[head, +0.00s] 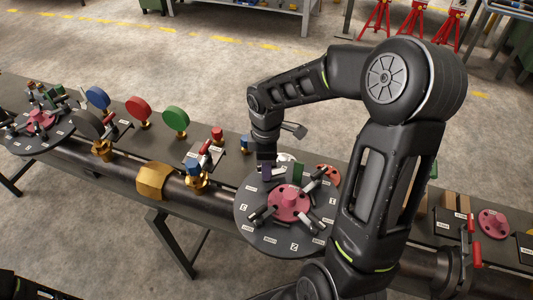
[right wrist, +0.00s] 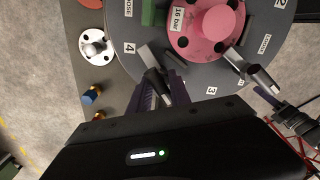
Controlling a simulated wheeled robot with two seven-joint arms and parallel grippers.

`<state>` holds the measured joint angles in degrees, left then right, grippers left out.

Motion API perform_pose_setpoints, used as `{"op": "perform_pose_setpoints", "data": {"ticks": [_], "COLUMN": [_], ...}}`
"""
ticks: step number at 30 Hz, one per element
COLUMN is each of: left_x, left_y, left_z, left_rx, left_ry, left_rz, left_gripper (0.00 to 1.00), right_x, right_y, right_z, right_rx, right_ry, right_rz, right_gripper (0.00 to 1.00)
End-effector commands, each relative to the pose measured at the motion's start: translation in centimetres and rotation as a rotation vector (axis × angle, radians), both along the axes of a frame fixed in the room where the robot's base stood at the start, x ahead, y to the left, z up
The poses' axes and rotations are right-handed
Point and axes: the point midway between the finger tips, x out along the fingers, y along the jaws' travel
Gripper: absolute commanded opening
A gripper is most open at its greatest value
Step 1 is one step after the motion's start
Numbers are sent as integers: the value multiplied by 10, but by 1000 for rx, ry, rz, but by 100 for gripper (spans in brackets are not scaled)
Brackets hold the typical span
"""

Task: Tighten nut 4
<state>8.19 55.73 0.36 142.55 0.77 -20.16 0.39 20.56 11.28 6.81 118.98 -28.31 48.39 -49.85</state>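The dark round plate (head: 258,226) carries a pink hub (head: 289,202) with dark grey lever handles around it. In the right wrist view the hub (right wrist: 204,28) bears a "16 bar" label, and a label 4 (right wrist: 129,47) lies beside one grey lever (right wrist: 154,72). My right gripper (head: 266,170) is low over the plate's far left edge. Its purple fingers (right wrist: 162,92) stand on either side of the lever near label 4; whether they touch it cannot be told. The nut under that lever is not clear.
A green block (right wrist: 148,12) stands on the plate near the hub. A white flanged part (right wrist: 96,47) and small blue-and-brass fittings (right wrist: 92,95) lie beside the plate. Coloured discs, blue (head: 97,97), red (head: 138,109) and green (head: 175,121), stand along the bench to the left.

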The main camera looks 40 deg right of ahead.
Motion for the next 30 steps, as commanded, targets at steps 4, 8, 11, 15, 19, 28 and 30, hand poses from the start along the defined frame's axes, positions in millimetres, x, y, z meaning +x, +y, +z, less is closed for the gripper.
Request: {"op": "perform_pose_setpoints", "data": {"ticks": [4,8,11,15,19,28,30], "left_x": [0,1,2,3,4,6,5], "left_y": [-1,-2,-2,-2,-3,-4,-4], "left_z": [-12,-18,-24,-31,-37,-45,-41], "left_rx": [-3,-5,-7,-8,-11,-14,-13], "left_ry": [-3,-7,-9,-12,-15,-19,-18], "left_rz": [-1,-2,-2,-3,-4,-5,-6], "left_gripper": [21,21,21,21,21,21,21], "right_x": [0,0,1,1,1,0,0], "right_y": [0,0,0,0,0,0,0], "right_z": [-3,-3,-3,-2,-2,0,2], "right_rx": [0,-1,0,0,0,0,1], "right_ry": [-1,-1,-1,-2,-2,0,1], "right_rz": [-180,-340,-464,-641,-803,-1133,-1036], "right_gripper": [21,21,21,21,21,21,21]}}
